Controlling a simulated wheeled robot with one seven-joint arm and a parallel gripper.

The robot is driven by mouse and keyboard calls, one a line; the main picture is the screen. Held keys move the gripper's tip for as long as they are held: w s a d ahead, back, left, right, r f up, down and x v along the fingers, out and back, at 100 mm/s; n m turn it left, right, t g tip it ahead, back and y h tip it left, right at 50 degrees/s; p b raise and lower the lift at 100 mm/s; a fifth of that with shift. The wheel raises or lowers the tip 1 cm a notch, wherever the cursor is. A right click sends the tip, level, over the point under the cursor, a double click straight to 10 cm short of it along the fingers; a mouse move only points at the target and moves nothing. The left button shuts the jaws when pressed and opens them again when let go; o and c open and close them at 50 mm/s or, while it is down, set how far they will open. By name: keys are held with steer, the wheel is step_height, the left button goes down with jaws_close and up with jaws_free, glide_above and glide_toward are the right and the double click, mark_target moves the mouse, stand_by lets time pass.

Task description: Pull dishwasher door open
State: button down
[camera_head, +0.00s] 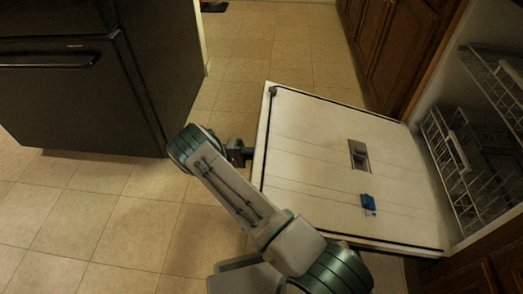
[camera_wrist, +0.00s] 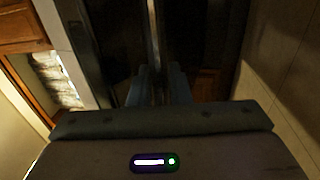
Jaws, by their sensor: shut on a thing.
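The dishwasher door (camera_head: 310,150) is swung far down in the head view, close to level, with its white inner face up. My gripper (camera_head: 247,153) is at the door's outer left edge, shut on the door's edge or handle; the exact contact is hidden. In the wrist view my gripper's fingers (camera_wrist: 160,88) close around a thin upright edge of the dark door front (camera_wrist: 205,45). The dishwasher's racks (camera_head: 455,165) show inside the opening at the right.
A dark fridge (camera_head: 90,90) stands at the left. Wooden cabinets (camera_head: 395,50) flank the dishwasher. The tiled floor (camera_head: 100,220) is clear between fridge and door.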

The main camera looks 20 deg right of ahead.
steer(key=shift+d+f, duration=0.2)
steer(key=shift+f, duration=0.25)
steer(key=c, duration=1.4)
jaws_free()
steer(key=shift+d, duration=0.1)
steer(key=shift+a+r, duration=0.1)
steer(key=shift+a, duration=0.2)
steer(key=v, duration=0.7)
steer(key=shift+p, duration=0.35)
